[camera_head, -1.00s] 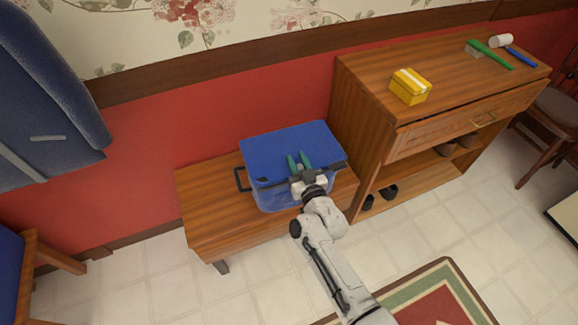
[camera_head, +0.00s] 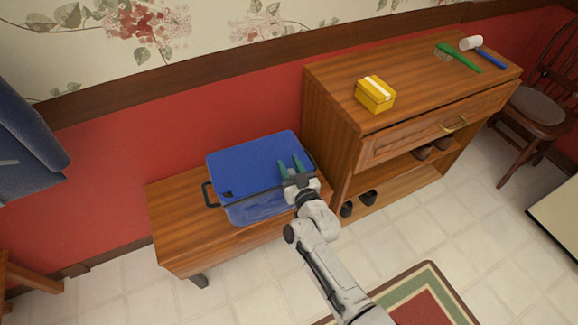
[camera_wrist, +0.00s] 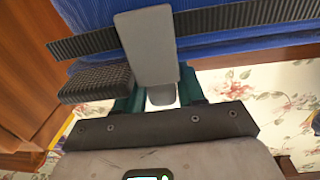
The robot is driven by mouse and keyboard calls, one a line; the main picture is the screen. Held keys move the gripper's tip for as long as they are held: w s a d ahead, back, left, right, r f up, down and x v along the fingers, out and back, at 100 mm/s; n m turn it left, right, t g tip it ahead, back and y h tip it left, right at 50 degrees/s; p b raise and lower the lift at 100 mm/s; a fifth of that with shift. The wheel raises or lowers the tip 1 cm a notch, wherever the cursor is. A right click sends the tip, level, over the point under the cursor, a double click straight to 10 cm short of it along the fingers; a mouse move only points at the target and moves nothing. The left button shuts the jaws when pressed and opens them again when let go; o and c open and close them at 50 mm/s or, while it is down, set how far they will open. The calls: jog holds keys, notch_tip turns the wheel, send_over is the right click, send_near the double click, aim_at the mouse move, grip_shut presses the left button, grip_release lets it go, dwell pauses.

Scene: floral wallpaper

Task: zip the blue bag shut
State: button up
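The blue bag (camera_head: 250,160) stands on a low wooden bench, its blue top lying flat over the lighter front. Its black zipper band (camera_wrist: 215,42) crosses the wrist view beside blue fabric. My gripper (camera_head: 291,166) is at the front right of the bag's top, with its green fingers toward the bag. In the wrist view my gripper (camera_wrist: 160,92) has a flat grey zipper pull (camera_wrist: 147,45) between its fingers, which appear shut on it. A black textured piece (camera_wrist: 95,83) lies beside the left finger. The arm and gripper hide part of the bag's front right edge.
The wooden bench (camera_head: 172,225) has bare room left of the bag. A taller cabinet (camera_head: 330,110) stands close on the right, carrying a yellow box (camera_head: 375,95), a green brush (camera_head: 460,58) and a mallet (camera_head: 482,50). Shoes are on its shelves.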

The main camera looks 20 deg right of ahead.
jog(key=shift+o, duration=0.9)
jog(key=shift+a, duration=0.1)
jog(key=shift+s, duration=0.15)
jog(key=s+p, duration=0.4)
jog(key=s, duration=0.6)
jog(key=shift+s+a, duration=0.25)
